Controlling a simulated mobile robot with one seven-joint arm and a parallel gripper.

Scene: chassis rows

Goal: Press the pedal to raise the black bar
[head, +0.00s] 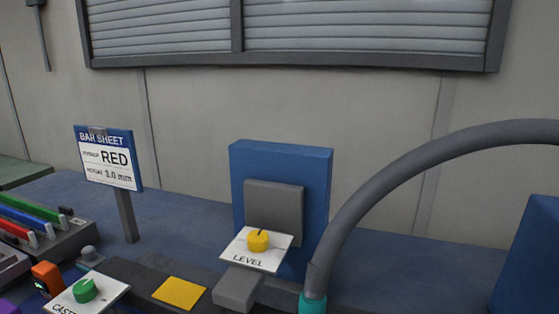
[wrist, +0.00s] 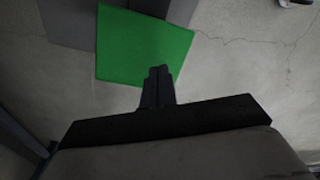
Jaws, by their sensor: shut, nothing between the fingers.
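In the wrist view my gripper (wrist: 158,82) is shut and empty, its dark fingers pointing at a flat green plate (wrist: 143,45) low over the grey floor. The fingertips overlap the plate's lower right part in the picture; I cannot tell whether they touch it. The plate may be the pedal, but no label shows. In the head view a grey bar unit (head: 62,240) at the left edge carries a green bar (head: 28,215), a blue bar (head: 22,219) and a red bar (head: 14,228). I cannot make out a black bar for certain. My gripper is not in the head view.
A sign (head: 108,157) reads "BAR SHEET" and "RED". A yellow knob (head: 258,240) labelled LEVEL sits before a blue block (head: 282,165). A green knob (head: 85,290) and a yellow pad (head: 179,292) are at the front. A thick grey hose (head: 365,190) arches on the right.

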